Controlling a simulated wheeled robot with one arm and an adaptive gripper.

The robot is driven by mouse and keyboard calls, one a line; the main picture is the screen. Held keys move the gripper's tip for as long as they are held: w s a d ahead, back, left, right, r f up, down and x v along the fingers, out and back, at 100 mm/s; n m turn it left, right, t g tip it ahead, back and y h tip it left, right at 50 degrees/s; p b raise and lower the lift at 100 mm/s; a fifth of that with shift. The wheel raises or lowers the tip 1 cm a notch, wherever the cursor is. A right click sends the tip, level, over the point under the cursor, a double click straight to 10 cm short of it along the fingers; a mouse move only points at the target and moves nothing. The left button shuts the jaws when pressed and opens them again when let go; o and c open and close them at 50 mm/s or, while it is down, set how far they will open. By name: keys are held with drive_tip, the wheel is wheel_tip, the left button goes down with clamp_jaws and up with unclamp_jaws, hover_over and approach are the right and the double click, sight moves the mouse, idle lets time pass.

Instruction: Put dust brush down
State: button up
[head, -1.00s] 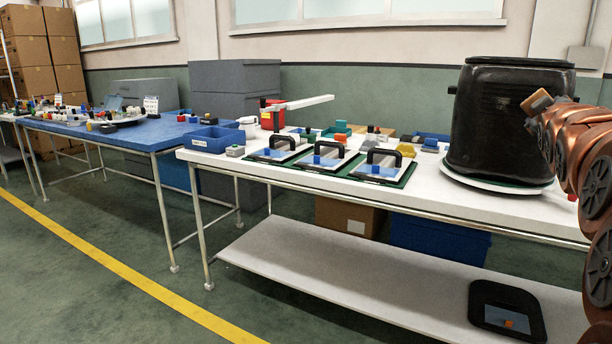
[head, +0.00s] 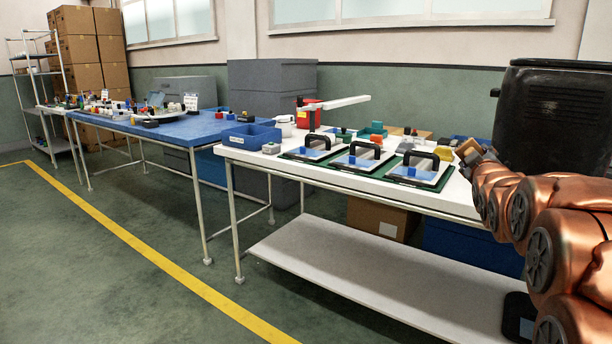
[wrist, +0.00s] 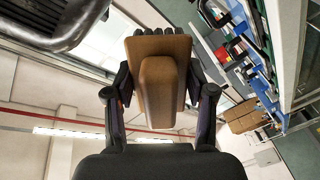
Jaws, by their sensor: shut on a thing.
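The dust brush has a brown wooden body (wrist: 160,85) and dark bristles (wrist: 158,31), and fills the middle of the wrist view. My gripper (wrist: 160,92) is shut on it, with one dark finger on each side. In the head view my gripper (head: 479,157) is at the right, and the brush (head: 467,147) shows as a small brown block at its end. The brush appears held up in the air, in front of the white table (head: 262,162) and left of the black bin. Its contact with anything else cannot be seen.
Several framed panels with black handles (head: 365,148) line the white table's front. A blue bin (head: 250,136) stands at its left end. A large black container (head: 555,120) stands at the right. A blue table (head: 185,130) stands farther left. The lower shelf (head: 350,280) is mostly bare.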

drive_tip(key=w+a+f+n+t+y, duration=0.1)
drive_tip(key=w+a+f+n+y, duration=0.15)
drive_tip(key=a+f, duration=0.9)
drive_tip(key=w+a+f+n+y, duration=0.2)
drive_tip(key=w+a+f+y, duration=0.2)
drive_tip(key=a+f, duration=0.7)
drive_tip(key=a+r+p, duration=0.3)
drive_tip(key=r+p, duration=2.9)
drive_tip(key=r, duration=0.3)
drive_tip(key=shift+r+p, duration=0.4)
drive_tip(key=shift+s, duration=0.1)
